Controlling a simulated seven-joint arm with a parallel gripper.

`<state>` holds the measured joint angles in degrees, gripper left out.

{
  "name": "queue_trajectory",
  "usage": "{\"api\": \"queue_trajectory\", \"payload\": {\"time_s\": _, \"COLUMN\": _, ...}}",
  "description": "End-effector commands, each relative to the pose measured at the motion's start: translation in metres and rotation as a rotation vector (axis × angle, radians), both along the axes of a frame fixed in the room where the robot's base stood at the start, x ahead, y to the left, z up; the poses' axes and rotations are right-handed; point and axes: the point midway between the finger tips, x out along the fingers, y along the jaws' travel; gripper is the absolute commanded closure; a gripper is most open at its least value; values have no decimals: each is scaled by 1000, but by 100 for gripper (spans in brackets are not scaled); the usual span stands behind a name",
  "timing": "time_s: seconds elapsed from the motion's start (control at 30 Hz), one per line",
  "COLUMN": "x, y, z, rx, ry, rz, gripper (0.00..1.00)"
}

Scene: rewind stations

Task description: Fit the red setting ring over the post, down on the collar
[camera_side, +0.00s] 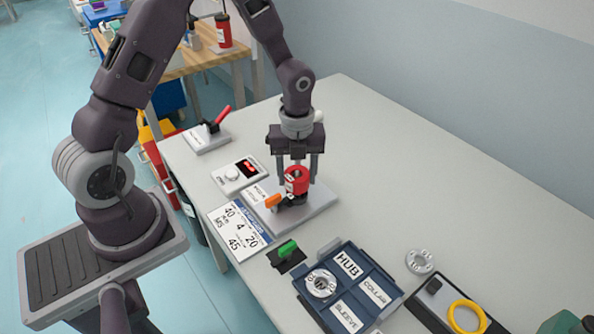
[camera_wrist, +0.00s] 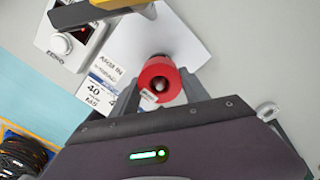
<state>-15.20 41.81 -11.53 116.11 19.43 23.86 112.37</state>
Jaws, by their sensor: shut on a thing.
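The red setting ring (camera_side: 297,181) is a thick red cylinder with a white label, between the fingers of my gripper (camera_side: 297,178). In the wrist view the ring (camera_wrist: 172,75) sits between both fingertips (camera_wrist: 160,90). My gripper is shut on it and points down. The tip of the post (camera_wrist: 161,85) shows inside the ring's hole, so the ring is around or directly over it. A black collar part (camera_side: 293,200) shows just under the ring on a light grey base plate (camera_side: 318,207). I cannot tell whether the ring touches the collar.
An orange lever (camera_side: 272,201) sticks out left of the collar. A control box with a red display (camera_side: 240,175) and a printed card (camera_side: 238,228) lie left. A green-handled switch (camera_side: 287,249) and a blue labelled tray (camera_side: 385,277) stand in front.

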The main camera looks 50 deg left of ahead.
Motion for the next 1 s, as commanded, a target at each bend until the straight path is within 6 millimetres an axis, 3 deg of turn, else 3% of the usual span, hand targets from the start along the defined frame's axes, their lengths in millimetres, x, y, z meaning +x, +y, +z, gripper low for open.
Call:
{"api": "queue_trajectory", "payload": {"time_s": 0.9, "x": 0, "y": 0, "z": -23, "rx": 0, "ry": 0, "rz": -1, "gripper": 91}}
{"api": "queue_trajectory", "payload": {"time_s": 0.93, "x": 0, "y": 0, "z": -23, "rx": -1, "ry": -1, "rz": -1, "gripper": 45}}
{"api": "queue_trajectory", "payload": {"time_s": 1.0, "x": 0, "y": 0, "z": -23, "rx": 0, "ry": -1, "rz": -1, "gripper": 31}}
